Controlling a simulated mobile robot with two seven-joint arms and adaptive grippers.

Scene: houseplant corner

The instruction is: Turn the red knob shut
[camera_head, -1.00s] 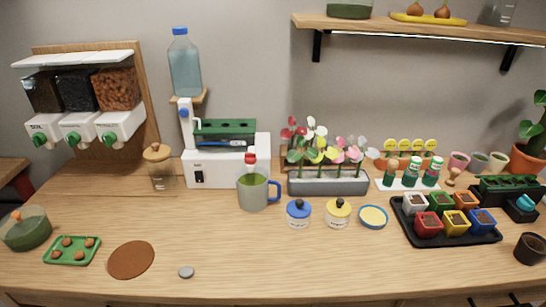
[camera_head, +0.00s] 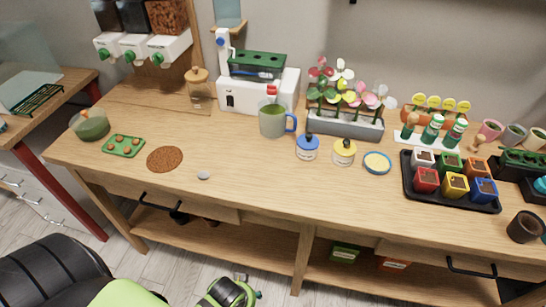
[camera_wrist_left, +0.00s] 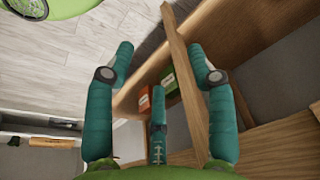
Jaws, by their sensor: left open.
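A small red knob (camera_head: 271,90) is on the front of the white machine (camera_head: 241,95), just above a grey-green mug (camera_head: 273,120) with a blue handle. How far it is turned is too small to tell. My left gripper (camera_wrist_left: 160,62) shows in the left wrist view, with its teal fingers spread and nothing between them. It is low, facing the wooden legs and lower shelf, well away from the knob. My right gripper is not in view.
A blue-lidded jar (camera_head: 307,149) and a yellow-lidded jar (camera_head: 343,153) stand right of the mug. A flower planter (camera_head: 345,122) is behind them. The front middle of the tabletop is mostly clear apart from a grey disc (camera_head: 203,175). Boxes (camera_head: 345,251) sit on the lower shelf.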

